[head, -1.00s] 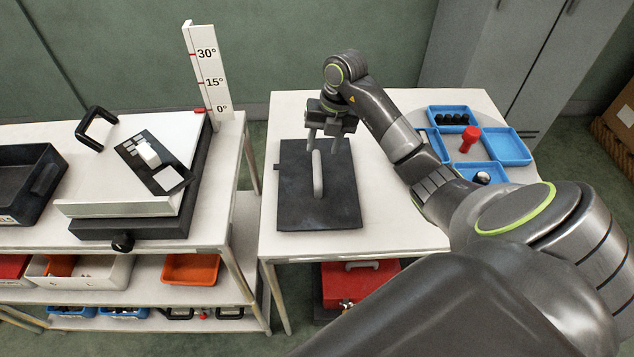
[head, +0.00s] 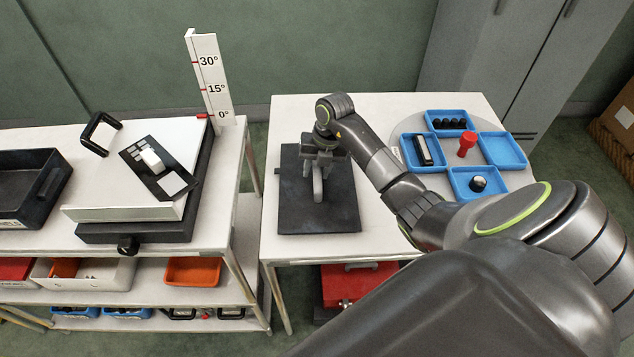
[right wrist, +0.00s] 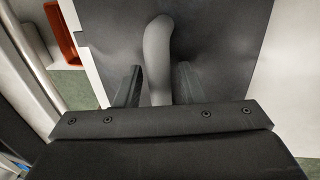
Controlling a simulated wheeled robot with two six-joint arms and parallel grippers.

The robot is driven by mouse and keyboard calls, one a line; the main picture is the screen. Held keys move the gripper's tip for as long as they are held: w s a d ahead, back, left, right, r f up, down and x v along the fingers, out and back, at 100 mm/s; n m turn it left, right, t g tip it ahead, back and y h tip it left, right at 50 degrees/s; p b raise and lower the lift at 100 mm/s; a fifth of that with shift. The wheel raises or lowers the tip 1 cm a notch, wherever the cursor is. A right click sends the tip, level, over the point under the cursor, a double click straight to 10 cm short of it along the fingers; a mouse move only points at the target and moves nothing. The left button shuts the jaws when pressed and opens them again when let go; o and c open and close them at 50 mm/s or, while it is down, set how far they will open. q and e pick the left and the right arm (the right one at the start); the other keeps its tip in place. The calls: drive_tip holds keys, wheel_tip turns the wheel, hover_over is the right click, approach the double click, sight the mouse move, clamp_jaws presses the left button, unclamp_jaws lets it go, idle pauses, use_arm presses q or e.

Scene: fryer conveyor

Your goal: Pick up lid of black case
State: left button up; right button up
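The black case lid (head: 340,210) lies flat on the right-hand white table, with a grey bar handle (head: 318,185) on its top. My right gripper (head: 313,172) is over the handle, pointing down. In the right wrist view the handle (right wrist: 158,55) stands between the two dark fingers (right wrist: 157,85), one on each side. A small gap shows beside the right finger, so the fingers are open around the handle and not clamped on it. The lid still rests on the table. My left gripper is not in view.
A round turntable (head: 440,188) with blue trays (head: 503,150) and a red knob piece (head: 467,144) stands to the right. A white tilting plate (head: 105,180) with an angle scale (head: 209,75) is on the left table. A red box (head: 350,285) is under the right table.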

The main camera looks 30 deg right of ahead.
clamp_jaws()
drive_tip(key=shift+r, duration=0.1)
wheel_tip(320, 180, up, 7)
drive_tip(key=shift+w+f+b, duration=0.1)
drive_tip(key=shift+b, duration=0.6)
wheel_tip(320, 180, up, 8)
drive_tip(key=p, duration=0.5)
